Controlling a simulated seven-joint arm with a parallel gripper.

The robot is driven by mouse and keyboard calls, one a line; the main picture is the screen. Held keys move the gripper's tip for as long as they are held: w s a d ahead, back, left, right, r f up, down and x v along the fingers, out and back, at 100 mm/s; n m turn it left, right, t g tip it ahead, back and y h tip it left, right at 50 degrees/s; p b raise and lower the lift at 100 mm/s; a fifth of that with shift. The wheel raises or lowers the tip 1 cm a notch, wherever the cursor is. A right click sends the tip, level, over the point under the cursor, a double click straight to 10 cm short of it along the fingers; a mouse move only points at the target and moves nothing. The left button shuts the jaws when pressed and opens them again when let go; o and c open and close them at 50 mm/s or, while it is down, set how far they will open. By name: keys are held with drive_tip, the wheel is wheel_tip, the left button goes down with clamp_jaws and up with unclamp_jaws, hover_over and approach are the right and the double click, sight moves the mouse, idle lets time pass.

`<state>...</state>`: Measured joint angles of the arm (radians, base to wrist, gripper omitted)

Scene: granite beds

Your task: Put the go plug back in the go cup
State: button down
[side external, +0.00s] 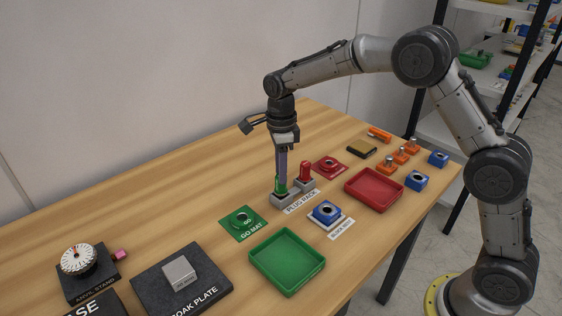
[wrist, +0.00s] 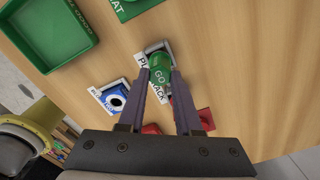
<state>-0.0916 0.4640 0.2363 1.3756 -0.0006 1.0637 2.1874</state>
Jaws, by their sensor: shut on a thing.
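The green go plug (side external: 280,186) stands upright at the left end of the grey plug rack (side external: 307,188), where the go cup is. It also shows in the wrist view, with GO on its top (wrist: 159,75). My gripper (side external: 281,178) points straight down and is shut on the plug, one finger on each side in the wrist view (wrist: 160,82). The cup is hidden by the plug and fingers. I cannot tell whether the plug is fully seated or slightly raised.
A red plug (side external: 305,171) stands close by in the rack's other end. The green go mat (side external: 234,230), blue block (side external: 326,212), green tray (side external: 287,291) and red tray (side external: 374,208) lie around the rack. Bare table lies behind it, to the left.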

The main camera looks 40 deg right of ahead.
drive_tip(key=shift+f, duration=0.35)
idle(0.4)
drive_tip(key=c, duration=0.5)
unclamp_jaws()
